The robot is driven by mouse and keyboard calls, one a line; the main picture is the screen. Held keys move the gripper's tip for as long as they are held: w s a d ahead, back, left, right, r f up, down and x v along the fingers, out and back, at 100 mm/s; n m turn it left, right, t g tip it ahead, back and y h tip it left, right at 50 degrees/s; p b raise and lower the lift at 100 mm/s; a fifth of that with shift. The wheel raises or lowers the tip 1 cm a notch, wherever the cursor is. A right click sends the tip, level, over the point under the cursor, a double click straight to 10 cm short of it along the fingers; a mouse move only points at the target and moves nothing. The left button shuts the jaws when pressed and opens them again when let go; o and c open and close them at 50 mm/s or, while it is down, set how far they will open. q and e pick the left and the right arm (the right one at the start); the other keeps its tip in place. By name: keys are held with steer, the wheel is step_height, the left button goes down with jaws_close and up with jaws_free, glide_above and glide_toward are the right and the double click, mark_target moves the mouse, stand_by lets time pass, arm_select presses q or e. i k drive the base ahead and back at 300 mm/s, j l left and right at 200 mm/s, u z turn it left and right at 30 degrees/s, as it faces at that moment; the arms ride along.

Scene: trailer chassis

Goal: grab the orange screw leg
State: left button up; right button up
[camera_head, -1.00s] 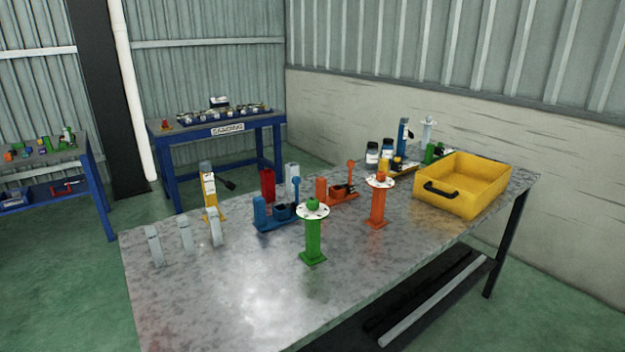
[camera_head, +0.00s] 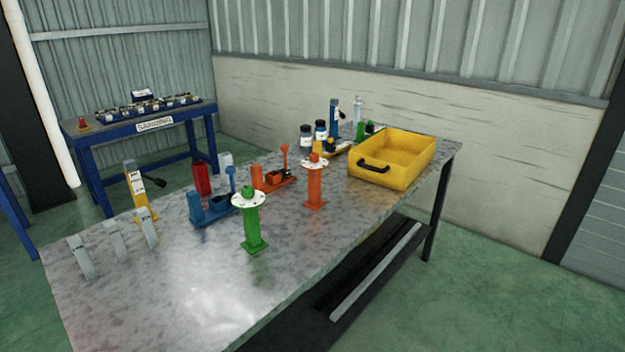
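The orange screw leg (camera_head: 315,186) stands upright on the grey metal table (camera_head: 190,290), right of the table's middle. It has an orange square foot, an orange post and a white round plate with an orange knob on top. A similar green screw leg (camera_head: 252,225) stands in front and to its left. Neither of my grippers shows in the head view.
A yellow bin (camera_head: 385,172) stands right of the orange leg. An orange clamp (camera_head: 274,178) and a blue clamp (camera_head: 212,207) stand to its left. Grey brackets (camera_head: 116,240) stand at far left. The table's front middle is bare. A blue sanding table (camera_head: 148,158) stands behind.

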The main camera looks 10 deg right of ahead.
mark_target(314, 202)
steer(key=i+l+z, duration=0.2)
steer(key=l+z, duration=0.15)
steer(key=i+l+z, duration=0.2)
steer(key=z, duration=0.15)
steer(key=i+l+z, duration=0.35)
steer(key=k, duration=0.1)
